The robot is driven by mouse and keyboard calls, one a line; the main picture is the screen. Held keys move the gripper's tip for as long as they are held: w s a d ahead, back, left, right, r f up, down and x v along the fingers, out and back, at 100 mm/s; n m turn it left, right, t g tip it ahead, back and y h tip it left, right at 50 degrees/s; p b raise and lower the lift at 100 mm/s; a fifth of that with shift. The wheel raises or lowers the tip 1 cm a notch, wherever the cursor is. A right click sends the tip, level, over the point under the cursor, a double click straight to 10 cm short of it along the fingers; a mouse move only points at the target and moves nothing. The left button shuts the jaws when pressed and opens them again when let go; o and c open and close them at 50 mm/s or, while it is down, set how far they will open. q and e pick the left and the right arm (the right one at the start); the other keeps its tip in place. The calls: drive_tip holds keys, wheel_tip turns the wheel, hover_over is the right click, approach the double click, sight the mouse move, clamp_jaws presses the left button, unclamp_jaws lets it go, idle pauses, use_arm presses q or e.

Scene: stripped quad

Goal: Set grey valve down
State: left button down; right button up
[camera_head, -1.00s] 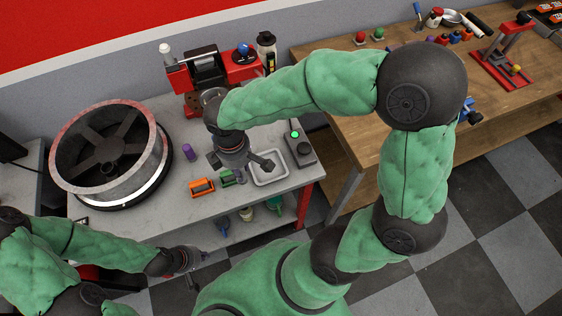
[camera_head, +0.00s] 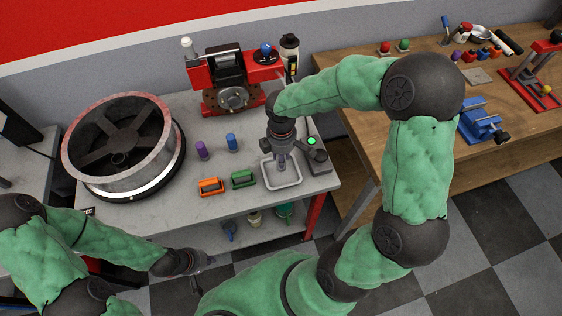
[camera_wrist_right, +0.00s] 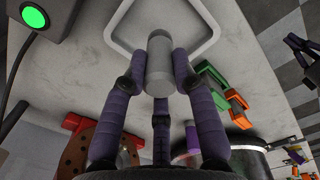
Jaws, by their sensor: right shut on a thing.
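My right gripper (camera_head: 283,163) is shut on the grey valve (camera_wrist_right: 158,66), a plain grey cylinder, and points down over the back part of the shallow pale tray (camera_head: 283,186). In the right wrist view the fingers close around the valve and the tray rim (camera_wrist_right: 205,50) lies beyond its end. I cannot tell whether the valve touches the tray floor. In the head view the fingers largely hide the valve. My left gripper (camera_head: 203,272) is low in front of the bench, empty, its fingers apart.
A purple cylinder (camera_head: 201,150) and a blue cylinder (camera_head: 232,142) stand left of the tray. An orange holder (camera_head: 211,187) and a green holder (camera_head: 243,179) lie nearer. A box with a green light (camera_head: 316,157) sits close right. A large round drum (camera_head: 80,165) fills the bench's left.

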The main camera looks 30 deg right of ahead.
drive_tip(key=shift+a+f+b, duration=0.1)
drive_tip(key=shift+f+b, duration=0.3)
drive_tip(key=shift+f, duration=1)
drive_tip(key=shift+s+f, duration=0.1)
drive_tip(key=shift+f, duration=0.1)
drive_tip(key=o, duration=1)
drive_tip(key=shift+o, duration=0.2)
wheel_tip(320, 180, up, 12)
drive_tip(key=p, duration=0.3)
drive_tip(key=shift+r+p, duration=0.2)
drive_tip(key=shift+p, duration=0.2)
